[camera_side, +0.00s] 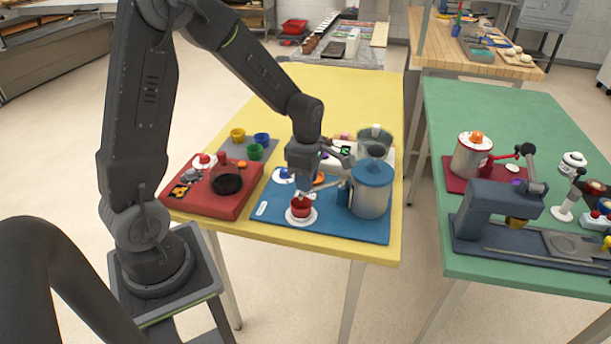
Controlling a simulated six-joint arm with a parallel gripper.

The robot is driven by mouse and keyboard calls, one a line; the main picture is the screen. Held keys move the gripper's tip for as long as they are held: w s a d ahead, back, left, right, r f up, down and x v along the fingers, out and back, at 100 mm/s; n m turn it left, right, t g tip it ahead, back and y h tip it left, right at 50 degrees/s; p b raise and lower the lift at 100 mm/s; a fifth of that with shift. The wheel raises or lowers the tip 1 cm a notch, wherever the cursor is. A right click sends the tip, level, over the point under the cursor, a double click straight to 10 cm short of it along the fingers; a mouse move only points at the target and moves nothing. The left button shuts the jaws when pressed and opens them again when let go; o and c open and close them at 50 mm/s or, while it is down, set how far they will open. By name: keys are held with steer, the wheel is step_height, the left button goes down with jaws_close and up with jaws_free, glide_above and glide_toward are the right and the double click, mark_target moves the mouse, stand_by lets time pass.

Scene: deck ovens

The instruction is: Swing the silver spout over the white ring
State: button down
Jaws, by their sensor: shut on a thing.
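A silver canister with a blue lid (369,188) stands on the blue mat (335,226). A thin silver spout (331,187) reaches from its left side towards my gripper (303,191). My gripper points down and appears shut on the spout's outer end; the contact is small and partly hidden. The white ring (313,219) lies on the mat just below my gripper. A red cup (299,208) stands on the ring, directly under the fingers. The spout's end appears over the ring and cup, but the gripper hides its exact tip.
A red box (208,198) sits left of the mat. Several small coloured cups (255,152) stand behind it. An orange piece (319,178) lies close to my gripper. Right of a gap, a green table (480,112) holds other machines. The yellow table (330,90) is clear at the back.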

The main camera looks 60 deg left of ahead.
steer(key=shift+d, duration=0.1)
steer(key=c, duration=0.9)
jaws_free()
steer(key=shift+c, duration=0.2)
step_height(320, 180, up, 14)
